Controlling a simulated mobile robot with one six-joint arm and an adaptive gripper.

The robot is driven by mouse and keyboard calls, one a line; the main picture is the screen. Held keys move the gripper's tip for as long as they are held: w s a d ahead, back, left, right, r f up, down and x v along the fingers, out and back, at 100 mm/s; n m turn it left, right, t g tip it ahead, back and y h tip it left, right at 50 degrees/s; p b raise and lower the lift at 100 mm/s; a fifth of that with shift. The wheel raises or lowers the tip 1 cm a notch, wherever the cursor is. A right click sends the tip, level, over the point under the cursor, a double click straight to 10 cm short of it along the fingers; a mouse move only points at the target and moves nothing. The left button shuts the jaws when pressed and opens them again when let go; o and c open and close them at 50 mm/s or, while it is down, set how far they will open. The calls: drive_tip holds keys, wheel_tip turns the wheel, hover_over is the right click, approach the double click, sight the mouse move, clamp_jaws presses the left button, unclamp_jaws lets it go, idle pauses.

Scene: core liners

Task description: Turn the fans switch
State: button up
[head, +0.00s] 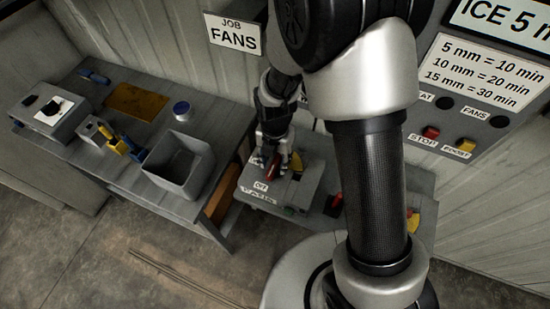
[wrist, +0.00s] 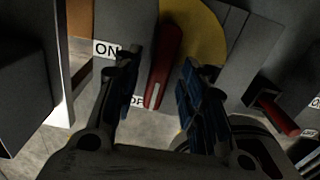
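A grey switch box (head: 285,192) has a red handle in front of a yellow disc (wrist: 205,38). Its front label in the head view is too blurred to read surely. In the wrist view the red handle (wrist: 166,60) stands slightly tilted, its white-marked end toward the partly hidden OFF label (wrist: 135,101). An ON label (wrist: 106,49) is to the left. My gripper (wrist: 158,68) is open, with one blue-padded finger on each side of the handle. A gap shows on both sides. In the head view my gripper (head: 274,160) is at this box.
A second box with a red handle (wrist: 275,112) stands to the right. A wall sign (head: 232,34) reads JOB FANS. A wall panel (head: 462,120) has a FANS lamp and buttons. A bench (head: 120,150) at left holds a grey bin (head: 178,165) and tools.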

sight(275, 163)
wheel_tip(275, 163, up, 12)
idle(0.5)
idle(0.4)
